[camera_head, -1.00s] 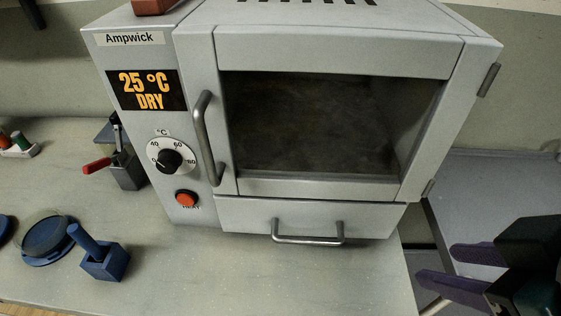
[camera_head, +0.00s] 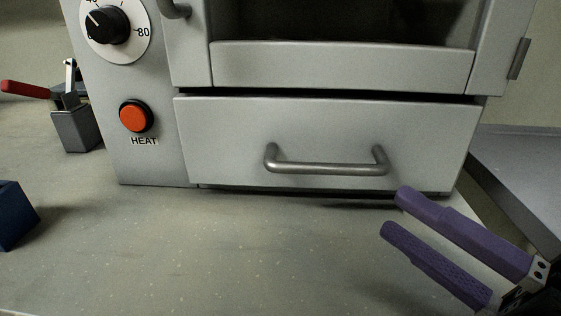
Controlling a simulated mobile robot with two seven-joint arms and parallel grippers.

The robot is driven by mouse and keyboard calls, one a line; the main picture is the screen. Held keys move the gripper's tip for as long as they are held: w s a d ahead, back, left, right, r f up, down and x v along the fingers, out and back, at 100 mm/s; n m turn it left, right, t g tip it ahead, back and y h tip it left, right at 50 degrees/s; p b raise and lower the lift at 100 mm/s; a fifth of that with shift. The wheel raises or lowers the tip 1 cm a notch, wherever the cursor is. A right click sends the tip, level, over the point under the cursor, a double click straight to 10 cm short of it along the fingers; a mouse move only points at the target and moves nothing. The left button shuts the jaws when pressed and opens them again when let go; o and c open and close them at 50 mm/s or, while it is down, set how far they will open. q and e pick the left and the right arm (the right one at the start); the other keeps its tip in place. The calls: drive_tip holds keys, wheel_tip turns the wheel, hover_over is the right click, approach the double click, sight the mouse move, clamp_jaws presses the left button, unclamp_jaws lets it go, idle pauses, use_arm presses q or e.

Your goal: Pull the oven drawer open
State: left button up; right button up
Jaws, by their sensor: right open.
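The oven drawer (camera_head: 225,135) is a wide grey front panel at the bottom of the oven (camera_head: 155,165), below the windowed door. It looks closed, with a dark gap along its top edge. Its metal bar handle (camera_head: 325,168) runs across the middle of the front. My right gripper (camera_head: 396,210) has two purple fingers, open and empty. It is in front of the drawer's lower right part, just right of and below the handle. The fingers look apart from the handle. My left gripper is not in view.
A black dial (camera_head: 108,25) and an orange HEAT button (camera_head: 135,116) are on the oven's left panel. A grey holder with a red-handled tool (camera_head: 75,125) and a blue block (camera_head: 14,215) stand at left. The counter (camera_head: 215,260) in front is clear.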

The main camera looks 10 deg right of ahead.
sight(338, 174)
drive_tip(key=x, duration=0.9)
drive_tip(key=shift+w+a+r+p, duration=0.1)
drive_tip(key=shift+w+a+p, duration=0.15)
drive_tip(key=shift+w+p, duration=0.05)
clamp_jaws()
idle(1.0)
